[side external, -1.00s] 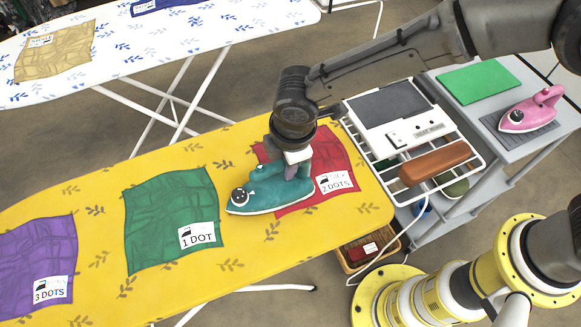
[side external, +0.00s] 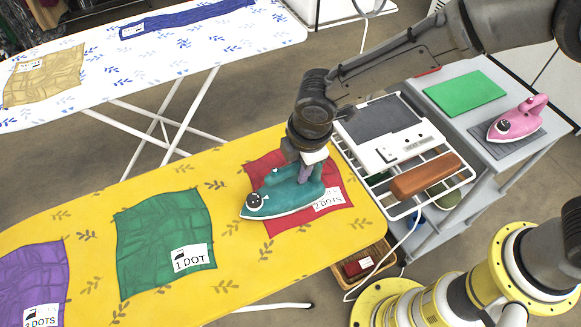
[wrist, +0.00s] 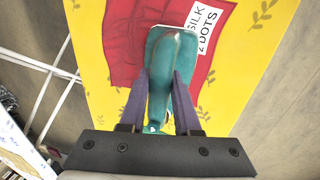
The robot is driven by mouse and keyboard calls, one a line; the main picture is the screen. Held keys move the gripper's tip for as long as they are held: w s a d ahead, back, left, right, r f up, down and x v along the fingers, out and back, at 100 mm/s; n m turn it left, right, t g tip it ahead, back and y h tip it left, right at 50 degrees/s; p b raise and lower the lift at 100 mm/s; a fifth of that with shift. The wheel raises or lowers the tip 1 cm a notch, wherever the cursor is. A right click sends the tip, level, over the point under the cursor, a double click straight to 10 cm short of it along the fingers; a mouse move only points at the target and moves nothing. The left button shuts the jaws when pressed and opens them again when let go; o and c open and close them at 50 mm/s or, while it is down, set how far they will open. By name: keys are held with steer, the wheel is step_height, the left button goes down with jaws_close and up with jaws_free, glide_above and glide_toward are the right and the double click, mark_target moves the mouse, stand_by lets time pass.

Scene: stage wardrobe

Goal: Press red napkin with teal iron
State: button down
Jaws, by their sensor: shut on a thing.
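The teal iron (side external: 288,193) is in my gripper (side external: 308,166), which is shut on its handle. In the side view the iron sits over the red napkin (side external: 333,180), its tip pointing left past the napkin's left edge onto the yellow cover. I cannot tell whether its soleplate touches the cloth. In the wrist view the teal iron (wrist: 172,62) lies between the purple fingers of my gripper (wrist: 160,95), with the red napkin (wrist: 125,45) beneath and to the left. The napkin's white label reads "SILK 2 DOTS" and is partly hidden in the side view.
The yellow ironing board (side external: 90,205) also bears a green napkin (side external: 160,230) labelled 1 DOT and a purple one (side external: 35,280). A wire rack (side external: 440,185) with a brown block (side external: 425,175) is at the board's right end. A pink iron (side external: 517,120) stands on the grey cart.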

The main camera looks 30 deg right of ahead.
steer(key=shift+d, duration=3.9)
steer(key=shift+w, duration=2.7)
steer(key=shift+a, duration=6.4)
steer(key=shift+w, duration=2.55)
steer(key=shift+d, duration=6.4)
step_height(320, 180, up, 8)
steer(key=shift+r, duration=0.2)
